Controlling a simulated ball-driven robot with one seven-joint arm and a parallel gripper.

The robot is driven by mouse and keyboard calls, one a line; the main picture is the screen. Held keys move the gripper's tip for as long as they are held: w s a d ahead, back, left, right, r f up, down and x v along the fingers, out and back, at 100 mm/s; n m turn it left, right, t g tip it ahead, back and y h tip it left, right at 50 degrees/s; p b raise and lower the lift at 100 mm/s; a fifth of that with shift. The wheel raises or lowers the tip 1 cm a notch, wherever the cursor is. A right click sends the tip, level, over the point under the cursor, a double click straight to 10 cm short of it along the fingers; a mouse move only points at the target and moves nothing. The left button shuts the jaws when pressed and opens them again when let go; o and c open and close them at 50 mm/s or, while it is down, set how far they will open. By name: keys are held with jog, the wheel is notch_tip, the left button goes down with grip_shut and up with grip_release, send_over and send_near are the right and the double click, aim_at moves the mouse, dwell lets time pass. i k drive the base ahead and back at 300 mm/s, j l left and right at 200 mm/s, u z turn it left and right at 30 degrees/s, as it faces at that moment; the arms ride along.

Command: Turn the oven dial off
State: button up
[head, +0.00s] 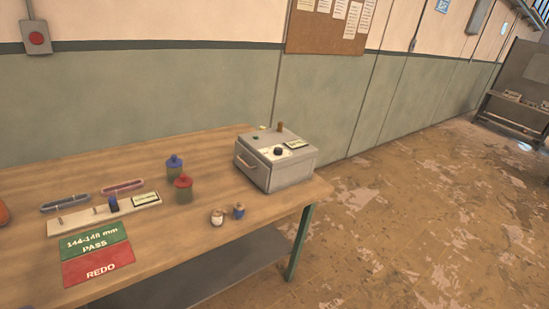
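In the head view the oven (277,160) is a grey box at the right end of the wooden workbench. On its sloped upper front sits a small round black dial (278,151) on a pale panel, and a small display (296,143) is to the right of it. The dial's setting is too small to read. A handle (246,160) is on the left side of the front. A short brown post stands on or behind the oven's top. My gripper does not show in this view.
The workbench (190,232) also holds a blue-capped jar (174,168), a red-capped jar (183,189), two small bottles (228,214), a gauge board (100,215), and green PASS (94,241) and red REDO (98,264) mats. A wall stands behind. Open floor (430,220) lies to the right.

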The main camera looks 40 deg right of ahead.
aim_at(278, 151)
jog(key=i+l+z, duration=0.1)
jog(key=i+l, duration=0.4)
jog(key=i+l+z, duration=0.15)
jog(key=i+l, duration=0.35)
jog(key=i+l+z, duration=0.1)
jog(key=i+l, duration=0.4)
jog(key=i+l+z, duration=0.15)
jog(key=i+l, duration=0.3)
jog(key=i+l+z, duration=0.1)
jog(key=i+l, duration=0.25)
jog(key=i, duration=0.3)
